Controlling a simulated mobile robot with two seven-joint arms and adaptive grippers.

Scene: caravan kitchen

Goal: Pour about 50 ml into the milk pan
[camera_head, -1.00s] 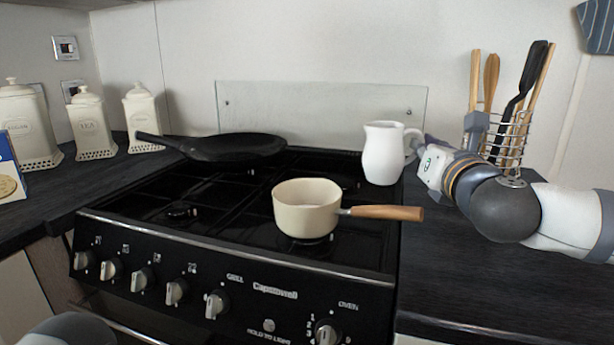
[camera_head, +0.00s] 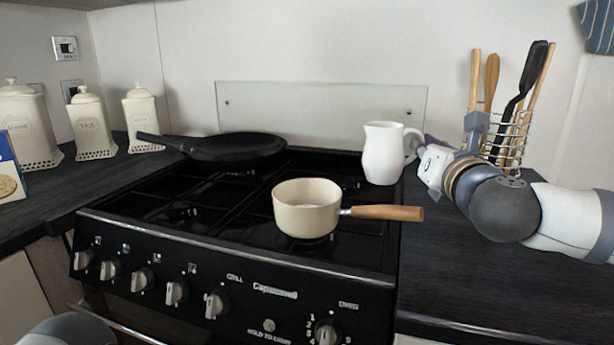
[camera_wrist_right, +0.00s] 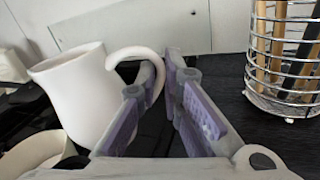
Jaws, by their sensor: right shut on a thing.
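The cream milk pan (camera_head: 306,212) with a wooden handle (camera_head: 385,213) sits on a front burner of the black stove; its rim also shows in the right wrist view (camera_wrist_right: 38,152). The white jug (camera_head: 383,155) is upright behind and right of the pan, spout to the left; it also shows in the right wrist view (camera_wrist_right: 82,98). My right gripper (camera_head: 418,147) is shut on the jug's handle, reaching in from the right. In the right wrist view its purple-padded fingers (camera_wrist_right: 165,90) meet at the handle. The jug's contents are hidden. My left gripper is out of view.
A black frying pan (camera_head: 235,147) lies on the back left of the stove (camera_head: 240,260). A wire utensil holder (camera_head: 510,150) stands close behind my right arm. Cream canisters (camera_head: 92,125) line the left counter. The right front counter is clear.

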